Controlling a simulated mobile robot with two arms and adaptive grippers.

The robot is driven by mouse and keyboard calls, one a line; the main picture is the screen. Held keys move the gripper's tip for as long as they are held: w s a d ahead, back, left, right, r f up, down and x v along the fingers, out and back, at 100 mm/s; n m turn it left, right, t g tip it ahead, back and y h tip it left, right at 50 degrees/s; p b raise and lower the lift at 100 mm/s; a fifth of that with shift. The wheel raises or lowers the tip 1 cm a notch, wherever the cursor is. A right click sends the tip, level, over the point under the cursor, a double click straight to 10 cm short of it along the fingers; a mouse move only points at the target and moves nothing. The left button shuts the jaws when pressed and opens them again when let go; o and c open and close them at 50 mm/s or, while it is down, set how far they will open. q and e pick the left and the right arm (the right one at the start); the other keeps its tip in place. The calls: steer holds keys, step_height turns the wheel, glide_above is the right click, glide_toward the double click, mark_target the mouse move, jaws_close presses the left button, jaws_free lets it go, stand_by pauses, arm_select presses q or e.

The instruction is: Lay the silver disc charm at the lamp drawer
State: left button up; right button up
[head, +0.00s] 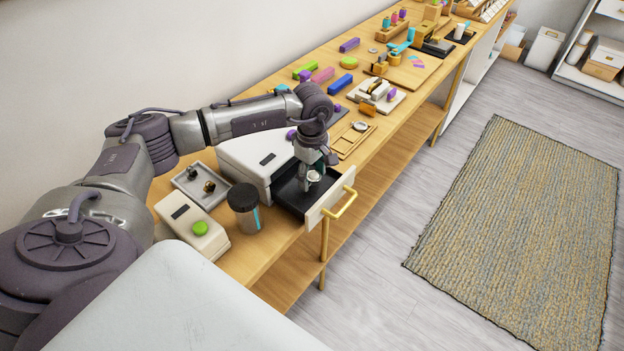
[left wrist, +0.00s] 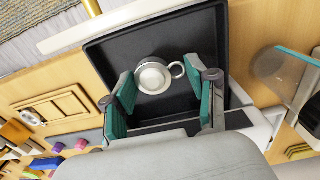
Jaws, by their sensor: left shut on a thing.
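The silver disc charm (left wrist: 152,77) is a round silver piece with a small loop on one side. It lies between the green-padded fingers of my left gripper (left wrist: 160,88) in the left wrist view. In the head view my left gripper (head: 314,172) points down inside the open drawer (head: 291,195), with the charm (head: 314,178) at its fingertips. The drawer has a black inside, a pale front and a brass handle (head: 345,202), and juts out of a white cabinet (head: 250,150). I cannot tell whether the charm touches the drawer floor. My right gripper is out of view.
A dark-lidded clear jar (head: 245,208) stands just left of the drawer. Near it are a white device with a green button (head: 193,225) and a grey tray (head: 194,180) with small parts. A wooden frame (head: 353,138) lies right of the cabinet.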

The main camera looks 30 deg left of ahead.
mark_target(312, 178)
arm_select(q)
step_height(312, 178, down, 3)
steer(key=shift+r+p, duration=0.2)
steer(key=shift+p, duration=0.25)
steer(key=shift+f, duration=0.35)
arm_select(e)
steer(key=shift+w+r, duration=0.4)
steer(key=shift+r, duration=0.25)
arm_select(q)
steer(key=shift+f, duration=0.2)
steer(key=o, duration=1)
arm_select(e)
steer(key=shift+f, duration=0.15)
